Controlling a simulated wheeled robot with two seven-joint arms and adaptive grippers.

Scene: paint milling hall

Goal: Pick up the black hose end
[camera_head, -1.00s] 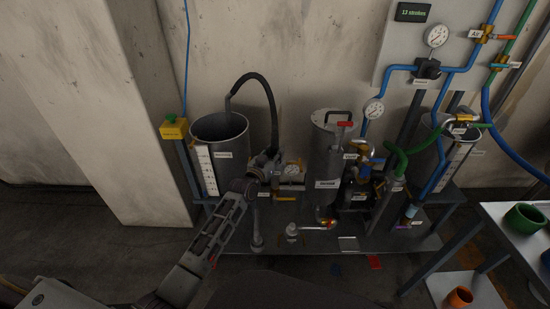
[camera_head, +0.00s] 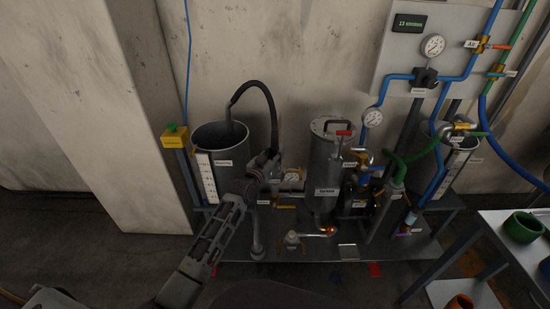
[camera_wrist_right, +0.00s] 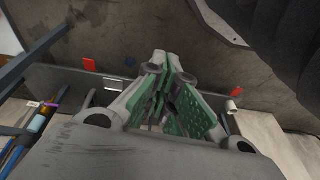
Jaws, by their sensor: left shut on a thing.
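The black hose (camera_head: 252,87) arches up out of the grey open tank (camera_head: 221,135) and comes down on the right toward the small pump (camera_head: 270,163). Its left part dips into the tank mouth. My left gripper (camera_head: 256,180) is at the foot of the hose's right-hand leg, just right of the tank. It is shut on what looks like the black hose end; the contact itself is small and dark. My right gripper (camera_wrist_right: 167,80) shows in the right wrist view, with its green-padded fingers close together. The gap at its tips is unclear.
A grey lidded vessel (camera_head: 325,165) stands right of the pump, with valves and gauges beside it. A yellow box with a green button (camera_head: 174,136) is left of the tank. A table with a green cup (camera_head: 523,227) is at the right.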

